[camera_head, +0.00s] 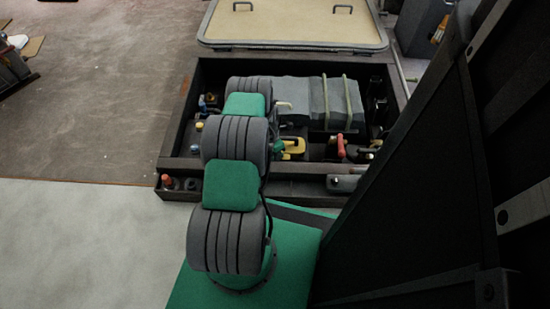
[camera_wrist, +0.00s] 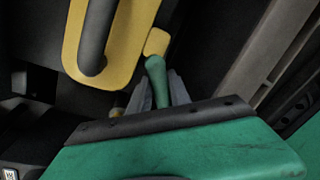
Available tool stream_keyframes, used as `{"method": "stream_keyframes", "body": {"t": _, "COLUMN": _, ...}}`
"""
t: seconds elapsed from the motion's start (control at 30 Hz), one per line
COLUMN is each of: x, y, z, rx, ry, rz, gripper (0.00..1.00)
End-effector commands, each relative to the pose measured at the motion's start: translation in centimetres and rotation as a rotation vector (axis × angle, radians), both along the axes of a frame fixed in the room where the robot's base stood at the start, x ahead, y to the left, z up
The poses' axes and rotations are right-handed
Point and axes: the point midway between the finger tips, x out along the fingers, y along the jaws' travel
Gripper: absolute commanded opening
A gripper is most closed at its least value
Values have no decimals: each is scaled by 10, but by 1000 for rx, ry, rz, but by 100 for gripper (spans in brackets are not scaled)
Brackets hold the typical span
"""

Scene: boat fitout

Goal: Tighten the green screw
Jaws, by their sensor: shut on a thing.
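The green screw (camera_wrist: 157,80) shows in the wrist view as a short, rounded green piece. It stands between the two grey fingers of my gripper (camera_wrist: 160,92), which is shut on it. A small yellow block (camera_wrist: 157,42) sits at the screw's upper end. A larger yellow part (camera_wrist: 120,60) with a dark bar across it lies to the upper left. The screw's lower part is hidden by the fingers and my green hand housing. In the head view my arm hides most of the gripper, and I cannot make out the screw clearly.
My arm reaches into a dark open compartment (camera_head: 180,140) holding a grey strapped block (camera_head: 305,98), a yellow part (camera_head: 293,146) and a red-handled part (camera_head: 340,146). A framed tan hatch panel (camera_head: 290,25) lies behind. Open floor (camera_head: 85,245) is at the left.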

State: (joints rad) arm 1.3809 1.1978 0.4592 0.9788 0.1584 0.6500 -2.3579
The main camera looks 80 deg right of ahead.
Motion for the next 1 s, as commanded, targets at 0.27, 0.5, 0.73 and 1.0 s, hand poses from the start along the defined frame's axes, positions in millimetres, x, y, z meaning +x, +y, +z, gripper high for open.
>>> {"method": "stream_keyframes", "body": {"t": 0.27, "x": -1, "y": 0, "z": -2, "rx": 2, "ry": 1, "rz": -68, "gripper": 0}}
{"method": "stream_keyframes", "body": {"t": 0.5, "x": 0, "y": 0, "z": -3, "rx": 2, "ry": 0, "rz": -226, "gripper": 0}}
{"method": "stream_keyframes", "body": {"t": 0.73, "x": -1, "y": -1, "z": -2, "rx": 1, "ry": 0, "rz": -411, "gripper": 0}}
{"method": "stream_keyframes", "body": {"t": 1.0, "x": -1, "y": 0, "z": -1, "rx": 1, "ry": 1, "rz": -585, "gripper": 0}}
